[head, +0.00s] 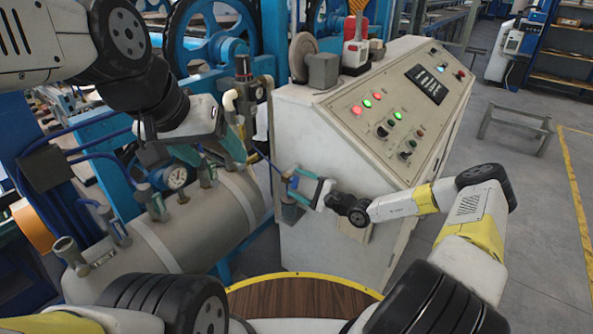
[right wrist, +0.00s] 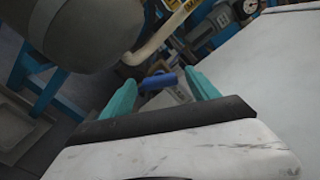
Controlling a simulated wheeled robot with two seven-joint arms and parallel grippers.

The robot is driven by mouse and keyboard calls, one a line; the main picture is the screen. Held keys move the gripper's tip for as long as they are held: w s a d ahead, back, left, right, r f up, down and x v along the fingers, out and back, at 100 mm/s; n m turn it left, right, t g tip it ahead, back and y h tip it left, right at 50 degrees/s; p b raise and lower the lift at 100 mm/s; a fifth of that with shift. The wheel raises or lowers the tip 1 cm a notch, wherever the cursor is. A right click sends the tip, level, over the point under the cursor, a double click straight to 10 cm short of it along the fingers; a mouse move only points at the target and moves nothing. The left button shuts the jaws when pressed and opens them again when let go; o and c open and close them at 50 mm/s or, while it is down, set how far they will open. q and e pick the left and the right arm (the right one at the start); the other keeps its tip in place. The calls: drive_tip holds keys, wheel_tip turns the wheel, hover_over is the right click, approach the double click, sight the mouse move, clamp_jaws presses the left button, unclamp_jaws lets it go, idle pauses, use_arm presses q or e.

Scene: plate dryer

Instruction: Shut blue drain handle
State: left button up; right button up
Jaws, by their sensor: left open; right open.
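The blue drain handle (right wrist: 160,80) shows in the right wrist view as a short blue bar between the two teal fingers of my right gripper (right wrist: 160,79), with visible gaps on both sides. In the head view my right gripper (head: 292,185) is low in front of the console, right of the grey tank (head: 190,225).
The console (head: 335,165) with lit buttons stands close behind my right gripper. Valves and a gauge (head: 177,177) rise from the tank top near my left gripper. A light curved pipe (right wrist: 165,35) is near the handle. Open floor (head: 530,215) lies at right.

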drive_tip(key=shift+w+a, duration=0.35)
drive_tip(key=shift+a, duration=0.15)
drive_tip(key=shift+c, duration=0.2)
drive_tip(key=c, duration=1.3)
drive_tip(key=shift+m, duration=0.3)
drive_tip(key=m, duration=0.5)
drive_tip(key=shift+m, duration=0.3)
drive_tip(key=m, duration=0.5)
drive_tip(key=shift+m, duration=0.4)
